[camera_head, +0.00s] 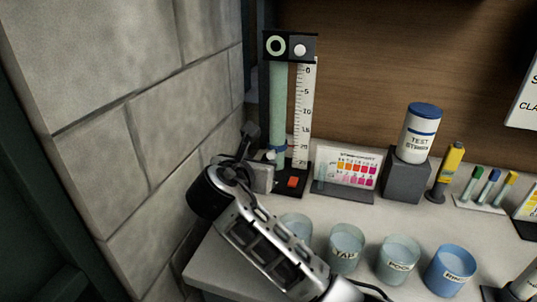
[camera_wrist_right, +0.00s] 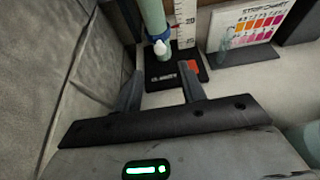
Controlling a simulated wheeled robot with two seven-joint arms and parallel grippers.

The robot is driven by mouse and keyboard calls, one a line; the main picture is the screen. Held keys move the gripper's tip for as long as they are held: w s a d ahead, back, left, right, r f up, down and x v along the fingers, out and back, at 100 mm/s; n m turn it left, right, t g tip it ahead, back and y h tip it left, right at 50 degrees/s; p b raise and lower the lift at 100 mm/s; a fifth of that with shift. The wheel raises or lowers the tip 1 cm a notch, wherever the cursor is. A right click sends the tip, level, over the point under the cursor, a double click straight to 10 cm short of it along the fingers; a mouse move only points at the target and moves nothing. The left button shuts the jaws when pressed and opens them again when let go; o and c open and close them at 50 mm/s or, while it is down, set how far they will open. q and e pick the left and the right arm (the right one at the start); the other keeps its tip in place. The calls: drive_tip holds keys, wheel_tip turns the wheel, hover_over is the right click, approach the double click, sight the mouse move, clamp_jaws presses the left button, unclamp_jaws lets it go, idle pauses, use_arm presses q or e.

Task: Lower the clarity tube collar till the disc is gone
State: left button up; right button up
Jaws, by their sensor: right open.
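The clarity tube (camera_head: 278,105) is a tall, pale green cylinder standing upright beside a white scale, on a black base (camera_head: 290,185). A blue collar (camera_head: 279,148) sits around its lower part. The black top plate shows a pale ring (camera_head: 276,45) and a white disc (camera_head: 300,50). My right gripper (camera_head: 258,158) is at the tube's foot, left of the base. In the right wrist view my right gripper (camera_wrist_right: 160,88) is open and empty, with a white nozzle-like piece (camera_wrist_right: 160,48) beyond the fingertips at the tube's lower end. My left gripper is not in view.
A stone wall (camera_head: 130,110) stands close on the left. A colour chart (camera_head: 350,168) and a test strip bottle (camera_head: 420,130) on a grey block (camera_head: 405,175) are right of the tube. Several cups, including the tap cup (camera_head: 346,250), line the counter's front, beside my arm.

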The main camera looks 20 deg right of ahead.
sight(271, 155)
drive_tip(key=x, duration=0.9)
drive_tip(key=shift+w+d, duration=0.1)
drive_tip(key=shift+w, duration=0.05)
